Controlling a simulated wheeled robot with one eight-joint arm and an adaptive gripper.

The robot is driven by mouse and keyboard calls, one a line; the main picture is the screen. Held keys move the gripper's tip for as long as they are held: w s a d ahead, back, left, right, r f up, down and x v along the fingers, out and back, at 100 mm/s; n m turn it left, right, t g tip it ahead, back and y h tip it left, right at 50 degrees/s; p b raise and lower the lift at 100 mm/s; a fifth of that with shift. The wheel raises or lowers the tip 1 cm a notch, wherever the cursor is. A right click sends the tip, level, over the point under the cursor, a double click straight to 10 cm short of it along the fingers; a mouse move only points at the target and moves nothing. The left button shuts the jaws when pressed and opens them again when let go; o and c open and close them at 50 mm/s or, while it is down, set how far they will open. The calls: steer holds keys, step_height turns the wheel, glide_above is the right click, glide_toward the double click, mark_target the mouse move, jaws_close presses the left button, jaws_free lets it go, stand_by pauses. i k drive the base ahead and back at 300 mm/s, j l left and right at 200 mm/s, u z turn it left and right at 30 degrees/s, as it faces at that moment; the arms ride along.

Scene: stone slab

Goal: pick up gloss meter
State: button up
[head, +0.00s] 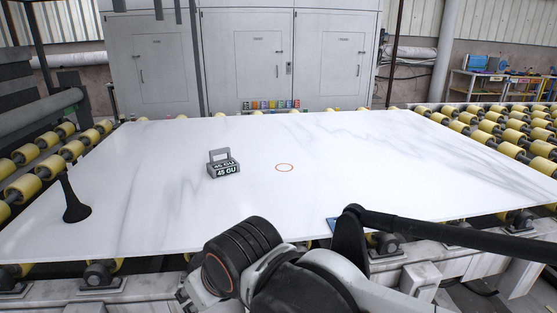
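The gloss meter (223,167) is a small grey box with a handle on top and a dark display reading "45 GU". It stands upright on the white stone slab (330,200), left of the slab's middle. Parts of my arm show at the bottom middle, in front of the slab's near edge and nearer to me than the meter. I cannot make out my gripper's fingers. Nothing touches the meter, and its whole front is in plain view.
A thin orange ring (285,167) marks the slab right of the meter. A black cone-shaped thing (74,203) stands at the slab's left edge. Yellow rollers (28,154) line the sides. Grey cabinets (245,60) stand behind. The slab around the meter is clear.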

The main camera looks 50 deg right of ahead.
mark_target(229, 166)
steer(key=z, duration=0.9)
